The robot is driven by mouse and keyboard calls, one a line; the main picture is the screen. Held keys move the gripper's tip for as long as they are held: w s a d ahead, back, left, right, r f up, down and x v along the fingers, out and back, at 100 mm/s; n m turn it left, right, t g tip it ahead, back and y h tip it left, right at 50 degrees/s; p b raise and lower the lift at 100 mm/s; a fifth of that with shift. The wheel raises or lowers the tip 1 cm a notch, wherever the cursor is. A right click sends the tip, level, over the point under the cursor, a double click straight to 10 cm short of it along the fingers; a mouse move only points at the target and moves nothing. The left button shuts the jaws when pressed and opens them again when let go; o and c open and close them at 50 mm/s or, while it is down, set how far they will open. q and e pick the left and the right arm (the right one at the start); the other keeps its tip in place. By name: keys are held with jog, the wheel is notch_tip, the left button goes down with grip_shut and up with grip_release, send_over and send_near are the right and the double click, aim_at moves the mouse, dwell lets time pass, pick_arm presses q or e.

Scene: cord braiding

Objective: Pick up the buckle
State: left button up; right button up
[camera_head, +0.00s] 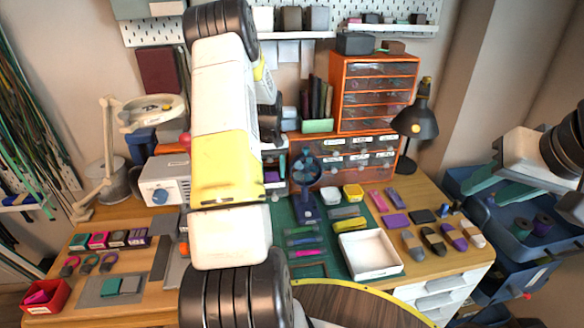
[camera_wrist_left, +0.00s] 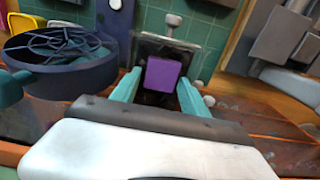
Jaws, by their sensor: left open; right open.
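In the left wrist view a purple block (camera_wrist_left: 164,74) lies between the two teal fingers of my left gripper (camera_wrist_left: 155,88), with a gap on each side. A grey framed piece (camera_wrist_left: 165,48) is just beyond it. I cannot tell for sure which of these is the buckle. My right gripper (camera_head: 484,180) is open and empty at the right, over the blue bins.
An orange drawer cabinet (camera_head: 340,158) is behind. A white tray (camera_head: 369,256), cord pieces and small blocks cover the table. A red bin (camera_head: 45,298) is at front left.

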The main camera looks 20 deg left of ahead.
aim_at(272, 175)
pick_arm(q)
jog(key=c, duration=1.1)
jog(key=shift+r, duration=0.1)
jog(key=shift+r, duration=0.65)
notch_tip(272, 175, up, 2)
jog(key=shift+r, duration=0.25)
jog(key=s, duration=1)
jog(key=s+r, duration=0.1)
jog(key=s, duration=0.5)
jog(key=shift+d, duration=0.3)
